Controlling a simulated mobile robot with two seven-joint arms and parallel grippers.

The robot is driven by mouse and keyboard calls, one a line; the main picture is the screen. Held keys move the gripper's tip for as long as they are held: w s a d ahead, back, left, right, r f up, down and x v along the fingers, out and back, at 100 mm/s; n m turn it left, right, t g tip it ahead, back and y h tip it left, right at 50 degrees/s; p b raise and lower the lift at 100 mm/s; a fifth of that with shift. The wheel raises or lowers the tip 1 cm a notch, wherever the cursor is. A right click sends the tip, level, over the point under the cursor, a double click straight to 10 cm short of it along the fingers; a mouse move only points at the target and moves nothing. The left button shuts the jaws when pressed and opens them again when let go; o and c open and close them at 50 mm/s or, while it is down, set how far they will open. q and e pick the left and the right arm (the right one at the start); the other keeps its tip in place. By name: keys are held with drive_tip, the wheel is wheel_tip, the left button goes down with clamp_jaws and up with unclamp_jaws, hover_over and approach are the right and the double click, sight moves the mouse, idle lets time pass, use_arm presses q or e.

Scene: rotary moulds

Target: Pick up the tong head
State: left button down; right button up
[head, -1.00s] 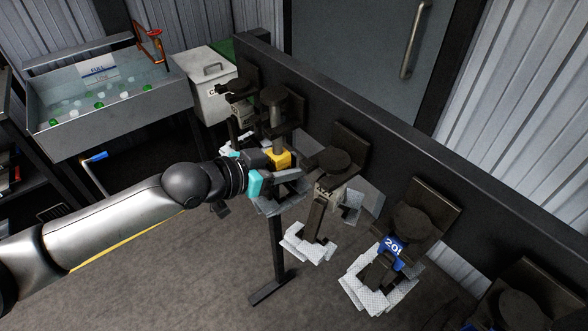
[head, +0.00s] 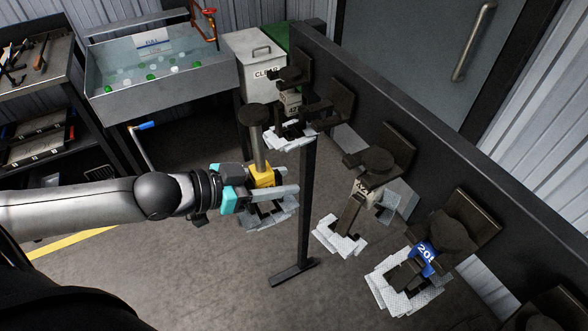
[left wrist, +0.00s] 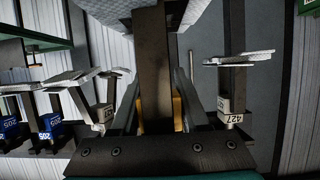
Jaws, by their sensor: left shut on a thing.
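The tong head has a yellow block (head: 262,178), a dark post with a round cap above it and pale hatched plates below. My left gripper (head: 268,190) is shut on it around the yellow block. It holds the tong head upright in the air, left of the rack and apart from it. In the left wrist view the dark bar of the tong head (left wrist: 155,65) runs between my fingers, with a little yellow showing behind. The fingers hide part of the block. My right gripper is not in view.
A dark rack rail (head: 420,165) runs along the right, with several similar heads hanging on it, one with a blue "20" label (head: 425,256). A water tank (head: 160,70) and a white lidded bin (head: 262,65) stand behind. A tool cart (head: 40,110) is at far left.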

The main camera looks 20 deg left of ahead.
use_arm(q)
drive_tip(key=shift+s+a+r+p, duration=0.1)
drive_tip(key=shift+s+a+p, duration=0.6)
drive_tip(key=shift+s+a, duration=0.35)
drive_tip(key=shift+s+a+p, duration=0.7)
drive_tip(key=shift+s+a, duration=0.05)
drive_tip(key=shift+s, duration=0.5)
drive_tip(key=shift+p, duration=0.35)
drive_tip(key=s+a+p, duration=0.6)
drive_tip(key=s+p, duration=0.1)
drive_tip(key=s, duration=0.1)
idle(0.6)
